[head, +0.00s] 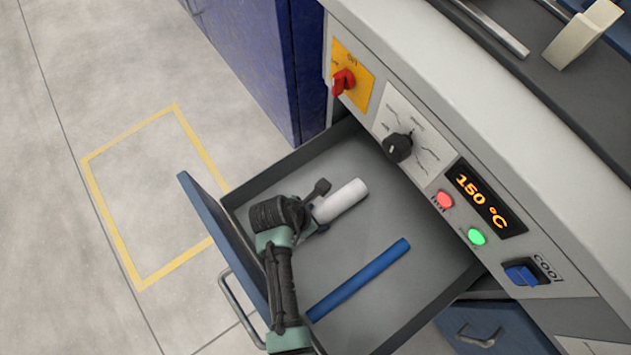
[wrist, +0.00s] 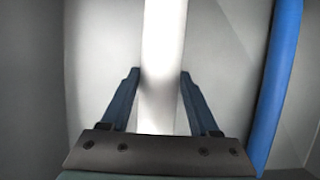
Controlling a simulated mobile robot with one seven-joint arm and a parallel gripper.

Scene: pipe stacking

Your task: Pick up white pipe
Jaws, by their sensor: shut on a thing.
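The white pipe (head: 343,200) lies in the open drawer, with its near part hidden by my gripper (head: 314,211) in the head view. In the wrist view, the white pipe (wrist: 163,35) runs up the middle of the picture. The two dark blue fingers of my gripper (wrist: 159,74) sit one on each side of it, shut on it. The pipe looks to be at or near the drawer floor; I cannot tell whether it is raised.
A blue pipe (head: 358,280) lies in the drawer to the right of the white one. The open drawer (head: 405,225) has a blue front panel (head: 228,240). A control panel (head: 440,150) with knobs and buttons stands above the drawer. Clear floor lies to the left.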

